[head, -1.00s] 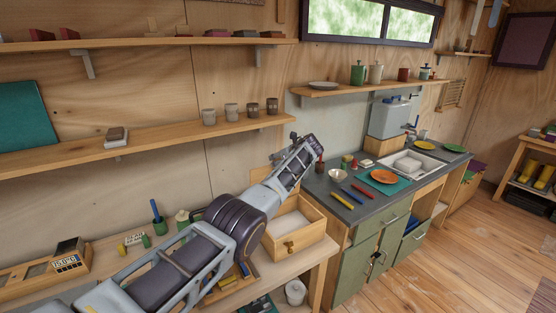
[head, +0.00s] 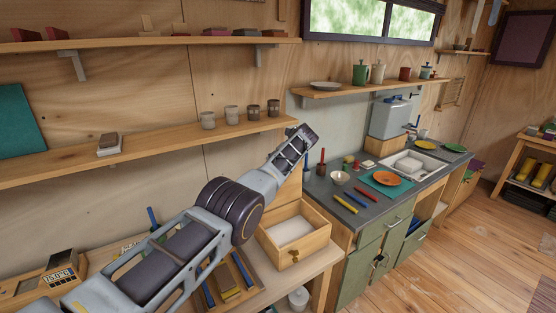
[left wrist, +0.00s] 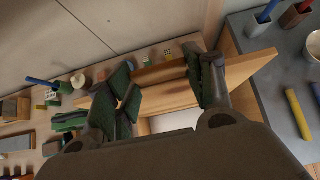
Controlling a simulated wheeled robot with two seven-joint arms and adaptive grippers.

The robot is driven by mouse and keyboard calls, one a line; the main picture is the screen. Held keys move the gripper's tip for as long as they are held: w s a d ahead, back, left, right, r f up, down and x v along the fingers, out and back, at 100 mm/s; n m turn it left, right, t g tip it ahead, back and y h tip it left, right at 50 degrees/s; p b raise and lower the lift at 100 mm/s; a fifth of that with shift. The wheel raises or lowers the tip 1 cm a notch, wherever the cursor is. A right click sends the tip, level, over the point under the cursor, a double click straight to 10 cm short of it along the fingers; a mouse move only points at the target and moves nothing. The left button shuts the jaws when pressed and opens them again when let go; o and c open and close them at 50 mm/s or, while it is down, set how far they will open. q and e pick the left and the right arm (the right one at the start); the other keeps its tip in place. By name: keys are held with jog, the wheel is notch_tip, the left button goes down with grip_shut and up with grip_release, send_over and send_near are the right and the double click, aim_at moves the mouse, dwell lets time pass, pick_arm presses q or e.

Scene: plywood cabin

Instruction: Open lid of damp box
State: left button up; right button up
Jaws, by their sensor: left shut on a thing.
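The damp box is a light wooden box (head: 318,240) with a white interior and a small knob on its front. It stands at the right end of the workbench, and its inside is exposed. Its lid (head: 290,192) stands steeply raised at the back of the box, partly covered by my left arm. In the left wrist view the lid (left wrist: 245,70) runs between the dark fingers of my left gripper (left wrist: 165,88), which is shut on it. The box's white inside shows below the lid. My left fingertips are hidden in the head view. My right gripper is out of view.
A shelf with several cups (head: 232,112) runs above the bench. A white container (head: 298,297) is below.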

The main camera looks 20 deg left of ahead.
pick_arm(q)
jog(key=shift+w+a+f, duration=0.1)
jog(key=shift+a+f, duration=0.1)
jog(key=shift+a, duration=0.05)
dwell(0.3)
jog(key=shift+f, duration=0.1)
jog(key=o, duration=1.2)
jog(key=shift+c, duration=0.2)
jog(key=o, duration=0.3)
jog(key=shift+w, duration=0.1)
jog(key=shift+d+r, duration=0.2)
jog(key=shift+r, duration=0.25)
jog(key=v, duration=1.1)
jog(key=shift+r, duration=0.2)
